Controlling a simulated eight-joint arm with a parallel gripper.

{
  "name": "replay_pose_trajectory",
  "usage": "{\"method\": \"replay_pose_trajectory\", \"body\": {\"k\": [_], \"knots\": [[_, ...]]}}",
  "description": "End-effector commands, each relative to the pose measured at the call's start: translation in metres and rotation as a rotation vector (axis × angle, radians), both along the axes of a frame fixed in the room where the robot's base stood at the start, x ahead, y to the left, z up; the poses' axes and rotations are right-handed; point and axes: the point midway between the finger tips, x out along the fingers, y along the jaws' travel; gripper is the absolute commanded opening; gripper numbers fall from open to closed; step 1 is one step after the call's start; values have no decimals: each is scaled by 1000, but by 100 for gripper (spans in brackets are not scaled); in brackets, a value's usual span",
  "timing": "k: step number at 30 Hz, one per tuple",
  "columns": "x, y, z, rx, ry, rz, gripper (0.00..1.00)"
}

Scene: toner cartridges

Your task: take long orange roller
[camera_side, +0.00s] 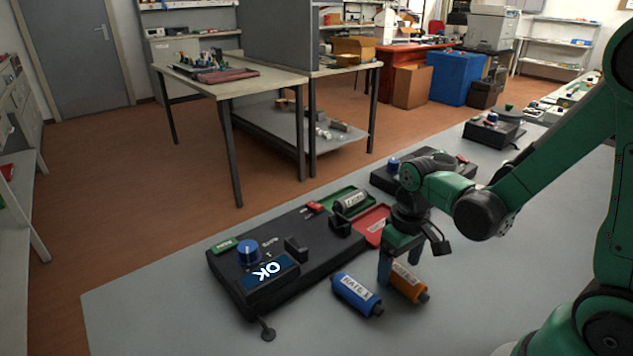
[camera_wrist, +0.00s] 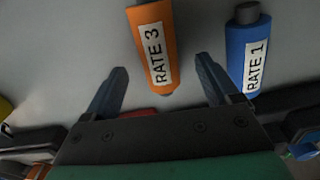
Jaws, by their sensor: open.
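The orange roller (camera_side: 409,284), labelled "RATE 3" in the wrist view (camera_wrist: 153,45), lies on the grey tabletop. My gripper (camera_side: 399,268) is above and beside it in the side view, partly covering its far end. In the wrist view my gripper (camera_wrist: 161,64) is open, with one finger on each side of the orange roller's near end and a visible gap on both sides. I cannot tell the fingertips' exact height over the table. A blue roller (camera_side: 357,294), labelled "RATE 1" in the wrist view (camera_wrist: 248,55), lies to the right of the right finger there.
A black test device (camera_side: 275,262) with a blue knob and an "OK" display stands left of the rollers. A dark labelled roller (camera_side: 351,204) sits at its far end, near a green tray (camera_side: 336,199) and a red tray (camera_side: 376,222). Front tabletop is clear.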

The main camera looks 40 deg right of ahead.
Motion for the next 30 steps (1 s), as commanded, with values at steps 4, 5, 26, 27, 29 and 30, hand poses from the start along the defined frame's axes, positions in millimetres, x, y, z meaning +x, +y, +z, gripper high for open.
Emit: {"method": "replay_pose_trajectory", "body": {"k": [4, 5, 26, 27, 29, 30], "knots": [[0, 0, -11, 0, -1, 0, 82], [0, 0, -13, 0, -1, 0, 82], [-1, 0, -17, 0, -1, 0, 0], [-1, 0, -17, 0, -1, 0, 0], [-1, 0, -17, 0, -1, 0, 0], [-1, 0, -17, 0, -1, 0, 0]]}}
